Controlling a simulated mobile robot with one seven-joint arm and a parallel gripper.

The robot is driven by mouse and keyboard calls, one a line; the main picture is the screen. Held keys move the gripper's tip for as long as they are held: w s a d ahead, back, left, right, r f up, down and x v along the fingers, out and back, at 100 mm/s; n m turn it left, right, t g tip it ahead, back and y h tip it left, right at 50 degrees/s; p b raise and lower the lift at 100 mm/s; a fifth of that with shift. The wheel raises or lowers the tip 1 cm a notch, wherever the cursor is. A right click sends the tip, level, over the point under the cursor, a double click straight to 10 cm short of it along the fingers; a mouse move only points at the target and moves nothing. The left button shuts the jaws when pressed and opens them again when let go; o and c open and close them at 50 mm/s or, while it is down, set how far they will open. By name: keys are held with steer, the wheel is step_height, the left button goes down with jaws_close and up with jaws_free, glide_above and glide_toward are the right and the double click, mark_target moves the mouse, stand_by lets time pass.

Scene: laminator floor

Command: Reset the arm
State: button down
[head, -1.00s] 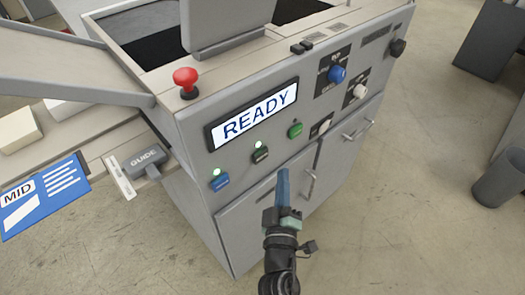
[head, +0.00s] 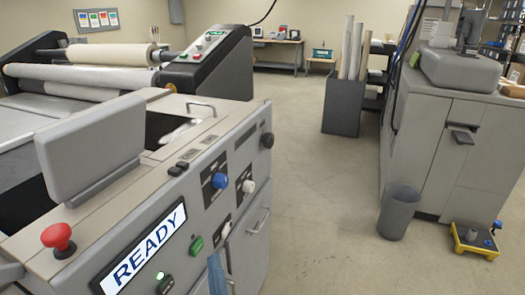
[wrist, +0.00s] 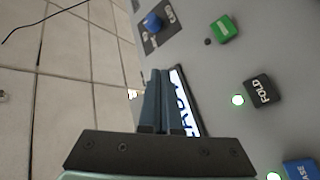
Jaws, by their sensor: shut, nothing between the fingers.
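My gripper (head: 217,278) shows only as blue fingers at the bottom of the head view, in front of the grey machine's panel. In the wrist view the fingers (wrist: 160,98) are together, with nothing between them. They lie across part of the READY screen (wrist: 185,105) in that view; whether they touch the panel I cannot tell. The rest of my arm is out of the head view.
The head view shows the lit READY screen (head: 142,248), red mushroom button (head: 58,237), blue knob (head: 221,182) and green button (head: 196,245). A grey bin (head: 398,212) and yellow pedal unit (head: 475,241) stand right. The middle floor (head: 315,200) is clear.

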steer(key=d+r+m+t+h, duration=0.2)
steer(key=d+r+m, duration=0.1)
steer(key=r, duration=0.8)
steer(key=d+r+m+t+h, duration=0.1)
steer(key=d+r+m+h, duration=0.2)
steer(key=r, duration=0.7)
steer(key=d+r+m+t+h, duration=0.2)
steer(key=d+r+m, duration=0.15)
steer(key=r, duration=0.75)
steer(key=s+d+r+m+t+y, duration=0.1)
steer(key=s+r+m+t, duration=0.2)
steer(key=s+r, duration=1.1)
step_height(320, 180, up, 4)
steer(key=shift+d+f+p, duration=0.2)
steer(key=shift+p, duration=0.2)
steer(key=shift+f, duration=0.15)
